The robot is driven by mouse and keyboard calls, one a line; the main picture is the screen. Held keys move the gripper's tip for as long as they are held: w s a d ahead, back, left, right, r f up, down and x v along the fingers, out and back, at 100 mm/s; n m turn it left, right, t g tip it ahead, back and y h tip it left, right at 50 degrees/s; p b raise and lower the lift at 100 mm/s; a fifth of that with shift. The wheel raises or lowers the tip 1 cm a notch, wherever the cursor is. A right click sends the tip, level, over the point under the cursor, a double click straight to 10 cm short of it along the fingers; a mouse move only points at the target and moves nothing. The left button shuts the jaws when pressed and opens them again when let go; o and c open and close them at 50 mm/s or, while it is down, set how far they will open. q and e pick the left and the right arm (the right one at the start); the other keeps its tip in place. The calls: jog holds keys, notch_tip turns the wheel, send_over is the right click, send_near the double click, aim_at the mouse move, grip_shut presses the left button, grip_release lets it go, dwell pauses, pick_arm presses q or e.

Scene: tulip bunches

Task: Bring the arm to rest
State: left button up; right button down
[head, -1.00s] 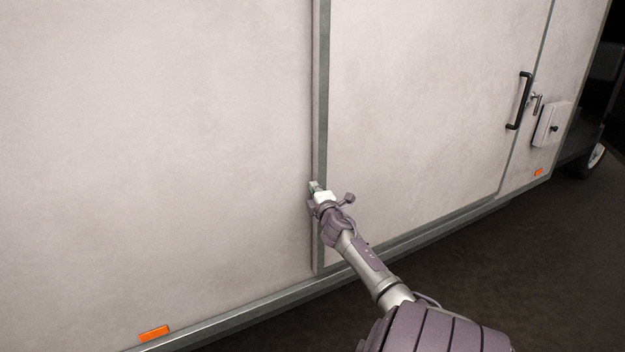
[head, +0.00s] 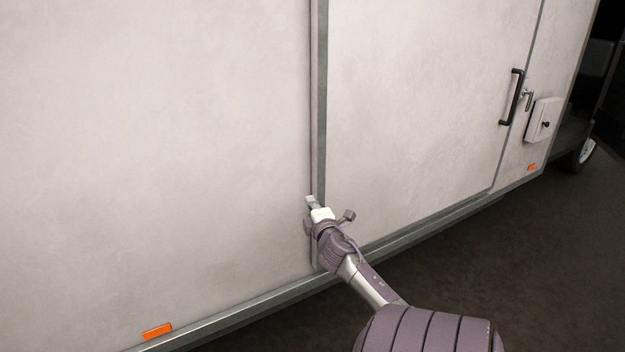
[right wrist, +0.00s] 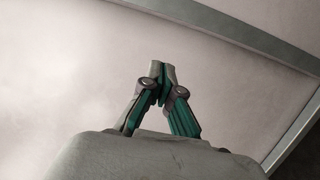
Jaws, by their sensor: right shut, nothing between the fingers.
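My right gripper (head: 311,203) shows in the head view low in front of the white panelled wall, by the lower part of the grey vertical strip. In the right wrist view the fingers of the gripper (right wrist: 162,72) meet at their tips with nothing between them. The pale panel lies beyond them; I cannot tell the exact gap. My right arm (head: 345,265) reaches in from the bottom right. My left gripper is not in view.
The white vehicle side (head: 160,130) fills most of the head view. A black handle (head: 511,97), a small metal latch (head: 527,100) and a white box (head: 543,119) are at the right. A grey lower rail (head: 250,304) edges it. Dark open ground (head: 520,260) lies at bottom right.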

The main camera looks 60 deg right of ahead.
jog(key=shift+v, duration=0.8)
jog(key=s+a+f+m+g+y, duration=0.1)
jog(key=a+f+g+y, duration=0.15)
jog(key=f, duration=0.75)
jog(key=s+a+f+m+g+y, duration=0.1)
jog(key=a+f, duration=0.2)
jog(key=f, duration=0.8)
jog(key=s+a+f+m+g+y, duration=0.15)
jog(key=s+a+f, duration=0.25)
jog(key=a+f, duration=0.45)
jog(key=s+a+f+g+y, duration=0.1)
jog(key=s+a+f+y, duration=0.3)
jog(key=f, duration=0.8)
jog(key=s+a+f+m+g+y, duration=0.1)
jog(key=s+a+f+g, duration=0.1)
jog(key=s+a+f, duration=0.3)
jog(key=s+a+f+m+g+y, duration=0.1)
jog(key=s+a+f+g, duration=0.1)
jog(key=s+a+f, duration=0.4)
jog(key=s+a+f+m+g+y, duration=0.1)
jog(key=s+a+f, duration=0.5)
jog(key=s+a, duration=0.6)
jog(key=a, duration=0.5)
jog(key=shift+s+a+g+y, duration=0.25)
jog(key=shift+a+g+y, duration=0.05)
jog(key=shift+g+y, duration=0.1)
jog(key=shift+f, duration=0.15)
